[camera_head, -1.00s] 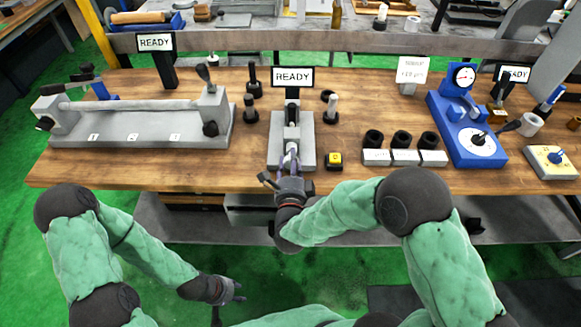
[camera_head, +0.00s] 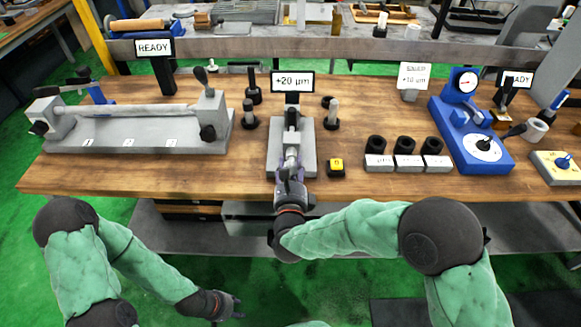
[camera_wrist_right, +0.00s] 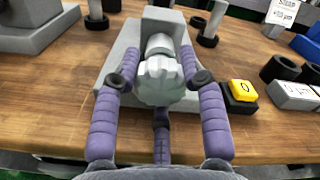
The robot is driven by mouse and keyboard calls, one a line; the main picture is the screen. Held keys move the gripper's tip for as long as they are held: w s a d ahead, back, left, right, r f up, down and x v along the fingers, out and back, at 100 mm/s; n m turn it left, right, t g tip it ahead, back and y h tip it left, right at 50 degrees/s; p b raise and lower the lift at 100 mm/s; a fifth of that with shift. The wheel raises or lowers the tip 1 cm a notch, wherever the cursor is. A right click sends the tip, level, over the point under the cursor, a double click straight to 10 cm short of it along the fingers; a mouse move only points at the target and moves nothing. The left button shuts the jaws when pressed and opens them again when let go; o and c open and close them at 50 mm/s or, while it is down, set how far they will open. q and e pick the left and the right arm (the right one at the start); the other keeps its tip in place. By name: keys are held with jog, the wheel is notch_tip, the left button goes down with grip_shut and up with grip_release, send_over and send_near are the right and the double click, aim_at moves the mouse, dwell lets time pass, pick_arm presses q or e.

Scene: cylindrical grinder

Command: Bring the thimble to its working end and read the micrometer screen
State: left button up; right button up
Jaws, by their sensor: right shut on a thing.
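The micrometer stand (camera_head: 291,145) is a grey block in the middle of the bench. Its screen (camera_head: 292,82) reads "+20 µm". The thimble (camera_wrist_right: 161,80) is a pale ribbed knob facing the right wrist camera.
A yellow button box (camera_head: 336,167) marked 0 stands right of the stand. Dark-topped blocks (camera_head: 406,155) and a blue gauge (camera_head: 470,140) lie further right. A long grey fixture (camera_head: 130,135) is on the left.

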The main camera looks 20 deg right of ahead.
jog(key=shift+s+d+f, duration=0.1)
jog(key=shift+d+f, duration=0.1)
jog(key=shift+d, duration=0.05)
jog(key=o, duration=1.2)
jog(key=shift+d, duration=0.1)
jog(key=shift+c, duration=0.2)
jog(key=shift+a, duration=0.2)
